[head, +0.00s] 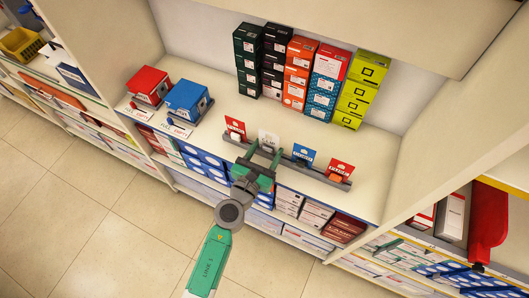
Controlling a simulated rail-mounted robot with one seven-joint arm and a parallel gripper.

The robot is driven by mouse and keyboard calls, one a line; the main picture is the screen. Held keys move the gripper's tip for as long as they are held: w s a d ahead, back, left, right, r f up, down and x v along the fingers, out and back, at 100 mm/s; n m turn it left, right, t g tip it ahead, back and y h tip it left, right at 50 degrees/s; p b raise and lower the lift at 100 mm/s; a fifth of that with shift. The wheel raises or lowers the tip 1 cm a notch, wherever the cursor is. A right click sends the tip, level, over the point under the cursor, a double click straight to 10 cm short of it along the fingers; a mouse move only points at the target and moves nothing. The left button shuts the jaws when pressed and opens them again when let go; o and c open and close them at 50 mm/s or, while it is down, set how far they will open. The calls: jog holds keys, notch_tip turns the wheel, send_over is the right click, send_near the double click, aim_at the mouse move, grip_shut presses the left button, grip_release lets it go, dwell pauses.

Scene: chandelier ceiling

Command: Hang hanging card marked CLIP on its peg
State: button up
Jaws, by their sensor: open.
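Several small cards stand in a row along a grey rail (318,178) on the shelf: a red card (235,125) at the left, a white card (268,138), a blue card (303,156) and a red card (341,171) at the right. The print on them is too small for me to read, so I cannot tell which is marked CLIP. My gripper (264,150) is open at the rail, its two green fingers pointing toward the white card. The card shows between and just beyond the fingertips; I cannot tell whether they touch it. I cannot make out a peg.
Several stacks of boxes, including green (247,62), orange (298,62) and yellow (360,90) ones, stand behind the cards. A red box (149,85) and a blue box (187,101) stand at the left. The shelf between them and the cards is bare. Upright panels bound both sides.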

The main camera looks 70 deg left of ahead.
jog(key=shift+c, duration=0.2)
jog(key=shift+c, duration=1.3)
notch_tip(320, 180, up, 5)
jog(key=p, duration=0.4)
jog(key=shift+f+p, duration=0.1)
jog(key=shift+p, duration=0.3)
jog(key=shift+f, duration=0.1)
jog(key=r+v, duration=0.1)
jog(key=v, duration=0.9)
jog(key=shift+r, duration=0.25)
